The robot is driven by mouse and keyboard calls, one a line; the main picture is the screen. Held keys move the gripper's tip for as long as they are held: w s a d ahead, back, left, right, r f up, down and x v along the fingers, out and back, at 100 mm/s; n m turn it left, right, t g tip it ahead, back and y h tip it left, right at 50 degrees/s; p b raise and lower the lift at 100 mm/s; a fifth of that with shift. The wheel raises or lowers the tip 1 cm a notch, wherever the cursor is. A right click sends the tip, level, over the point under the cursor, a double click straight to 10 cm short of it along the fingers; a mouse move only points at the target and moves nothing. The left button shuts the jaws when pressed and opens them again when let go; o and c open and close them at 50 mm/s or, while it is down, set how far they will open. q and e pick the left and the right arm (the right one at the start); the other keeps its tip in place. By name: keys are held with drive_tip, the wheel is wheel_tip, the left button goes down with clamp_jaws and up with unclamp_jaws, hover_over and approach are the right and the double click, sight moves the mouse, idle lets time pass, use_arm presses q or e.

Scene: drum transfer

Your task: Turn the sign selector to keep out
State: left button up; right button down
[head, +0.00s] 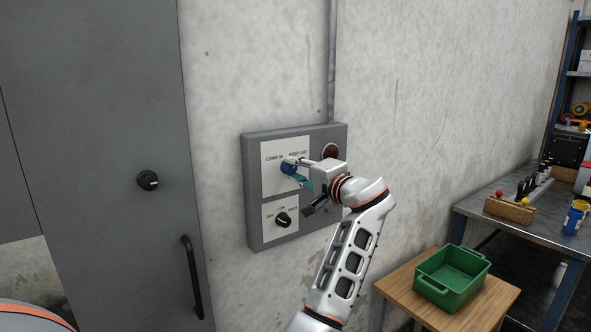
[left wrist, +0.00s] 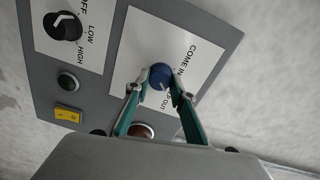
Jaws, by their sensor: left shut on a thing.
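The sign selector is a blue round knob (head: 288,168) on a white plate (head: 271,184) marked COME IN on the left and KEEP OUT on the right in the head view. In the left wrist view the knob (left wrist: 161,75) sits between the teal fingers of my left gripper (left wrist: 161,88), which is shut on it. A small pale mark shows on the knob, but I cannot tell which label it points to. In the head view my left gripper (head: 297,172) reaches the knob from the right and hides part of the plate. My right gripper is not in view.
The grey panel (head: 256,237) also bears a black OFF/LOW/HIGH knob (head: 283,219), a green button (left wrist: 68,81), a yellow switch (left wrist: 68,114) and a dark red lamp (head: 330,150). A grey door (head: 100,100) stands left. A green crate (head: 452,279) sits on a wooden table at right.

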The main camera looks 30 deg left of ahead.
use_arm(q)
drive_tip(key=shift+m, duration=0.4)
drive_tip(key=o, duration=1.1)
drive_tip(key=shift+r, duration=0.15)
